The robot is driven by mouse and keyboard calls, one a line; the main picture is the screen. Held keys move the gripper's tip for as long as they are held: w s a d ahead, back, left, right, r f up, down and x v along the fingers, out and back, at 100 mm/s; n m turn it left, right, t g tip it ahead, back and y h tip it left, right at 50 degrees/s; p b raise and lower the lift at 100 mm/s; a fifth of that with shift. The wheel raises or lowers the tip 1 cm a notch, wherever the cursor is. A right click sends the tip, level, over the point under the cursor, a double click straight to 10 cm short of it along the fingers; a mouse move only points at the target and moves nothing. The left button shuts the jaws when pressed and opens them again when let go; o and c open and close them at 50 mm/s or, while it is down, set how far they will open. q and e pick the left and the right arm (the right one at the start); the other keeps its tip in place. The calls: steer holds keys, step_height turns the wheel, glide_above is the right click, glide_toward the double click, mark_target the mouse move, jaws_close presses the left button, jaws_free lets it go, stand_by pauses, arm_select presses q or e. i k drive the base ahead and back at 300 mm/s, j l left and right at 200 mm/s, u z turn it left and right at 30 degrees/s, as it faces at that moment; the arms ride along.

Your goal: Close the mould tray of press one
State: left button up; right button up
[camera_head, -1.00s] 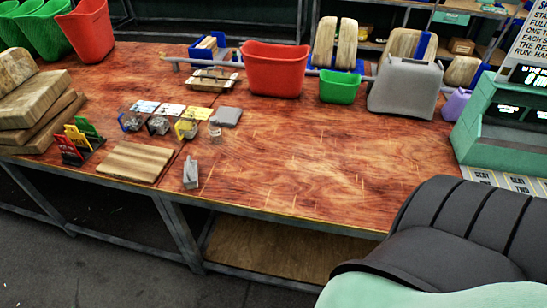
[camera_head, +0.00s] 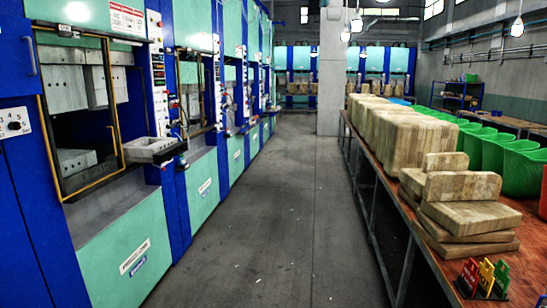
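A row of teal and blue presses runs along the left side. The nearest press (camera_head: 100,230) has an opening with a yellow-edged frame, and pale grey mould blocks (camera_head: 65,90) show inside. A grey tray (camera_head: 150,146) juts out at the right of this opening, above the teal lower panel. I cannot tell which press is number one, or whether this tray is its mould tray. Neither of my grippers is in view.
A clear grey floor aisle (camera_head: 270,230) runs between the presses and a long wooden bench (camera_head: 400,210) at the right. The bench holds stacked wooden blocks (camera_head: 470,220), green baskets (camera_head: 520,170) and small coloured tags (camera_head: 482,277). A pale pillar (camera_head: 331,70) stands at the far end.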

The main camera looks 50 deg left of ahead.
mark_target(142, 149)
steer(key=u, duration=2.15)
steer(key=i+l+u, duration=0.15)
steer(key=i, duration=0.35)
steer(key=i+l+u, duration=0.15)
steer(key=i+l, duration=0.15)
steer(key=i, duration=0.15)
